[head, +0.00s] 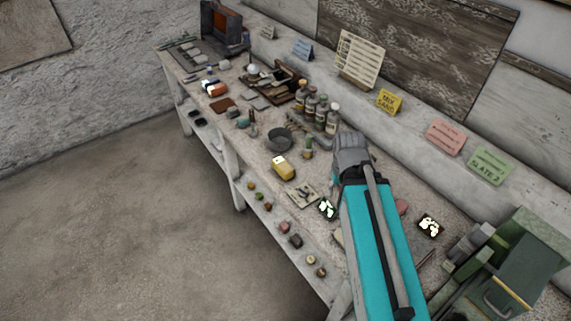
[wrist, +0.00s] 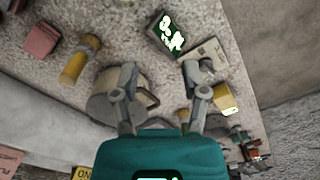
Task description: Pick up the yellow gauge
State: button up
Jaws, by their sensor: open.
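The yellow gauge (head: 283,167) looks like a small yellow block with a pale patch on its top. It lies on the bench near the front edge, beside a grey bowl (head: 280,139).
A pale card (head: 303,194) and a dark panel with a bright pattern (head: 327,208) lie near the gauge. Several bottles (head: 319,110) stand behind it. In the wrist view a grey rounded vessel (wrist: 103,101) is behind the left finger, near a yellow cylinder (wrist: 80,59).

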dwell(0.3)
jog(key=o, duration=0.4)
jog(key=shift+w+a, duration=0.15)
jog(key=shift+w, duration=0.1)
jog(key=shift+o, duration=1)
jog(key=shift+w+a, duration=0.15)
jog(key=shift+w, duration=0.15)
jog(key=r+n+p, duration=0.2)
jog(key=n, duration=0.5)
send_over(283, 164)
jog(key=shift+f, duration=0.25)
jog(key=shift+f+b, duration=0.1)
jog(key=shift+b, duration=0.25)
notch_tip(283, 164, down, 8)
jog(key=b, duration=0.8)
jog(key=shift+f, duration=0.25)
jog(key=shift+b, duration=0.3)
